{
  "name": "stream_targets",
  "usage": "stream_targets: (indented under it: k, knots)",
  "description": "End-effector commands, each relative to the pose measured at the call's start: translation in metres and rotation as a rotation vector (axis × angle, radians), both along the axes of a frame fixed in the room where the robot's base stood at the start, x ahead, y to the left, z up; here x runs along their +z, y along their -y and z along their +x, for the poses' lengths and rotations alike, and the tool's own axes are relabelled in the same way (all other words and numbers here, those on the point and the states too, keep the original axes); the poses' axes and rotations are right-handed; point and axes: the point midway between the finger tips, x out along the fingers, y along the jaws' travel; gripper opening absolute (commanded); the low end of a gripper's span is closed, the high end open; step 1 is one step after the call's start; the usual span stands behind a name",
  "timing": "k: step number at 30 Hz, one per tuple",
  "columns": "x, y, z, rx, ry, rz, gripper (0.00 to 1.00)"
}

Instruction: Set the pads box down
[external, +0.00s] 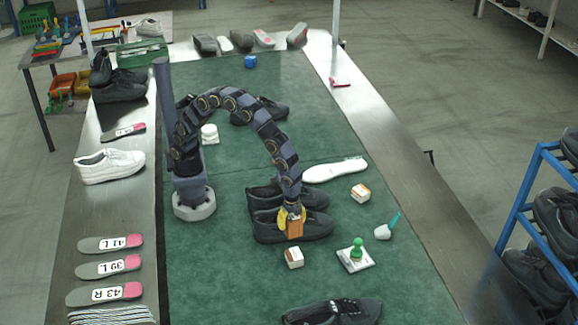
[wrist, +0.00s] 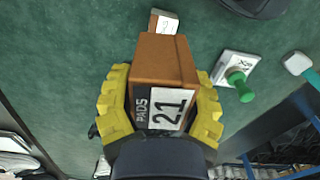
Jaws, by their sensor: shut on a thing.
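The pads box (wrist: 165,62) is a brown box with a white label reading "PADS 21". My gripper (wrist: 161,100) has yellow fingers, shut on the box from both sides in the wrist view. In the external view the pads box (external: 295,229) hangs under my gripper (external: 291,214), in front of a black shoe (external: 265,232). The box looks raised off the green mat (external: 220,290), but its exact height is hard to tell. Its underside is hidden.
A small labelled box (external: 293,258) stands just in front, with another box (external: 360,193) to the right. A green-handled stamp (external: 356,253) on a white plate and a teal-handled tool (external: 386,229) lie right. A black shoe (external: 332,312) is at the front. The mat's front left is bare.

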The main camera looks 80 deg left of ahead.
Motion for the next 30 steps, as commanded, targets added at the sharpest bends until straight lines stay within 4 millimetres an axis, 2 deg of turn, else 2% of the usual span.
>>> stream_targets:
  k: [1, 6, 9, 12, 15, 20, 30]
  knots:
    - [0.000, -0.018, 0.022, 0.070, 0.001, -0.001, 0.18]
    - [0.000, -0.080, 0.079, 0.278, 0.001, 0.001, 0.18]
    - [0.000, -0.116, 0.103, 0.382, 0.001, 0.001, 0.18]
    - [0.000, -0.144, 0.119, 0.463, -0.001, 0.000, 0.18]
    - [0.000, -0.164, 0.129, 0.517, -0.001, -0.001, 0.18]
    - [-0.002, -0.174, 0.140, 0.551, -0.001, -0.002, 0.18]
    - [-0.025, -0.157, 0.187, 0.550, -0.002, 0.000, 0.18]
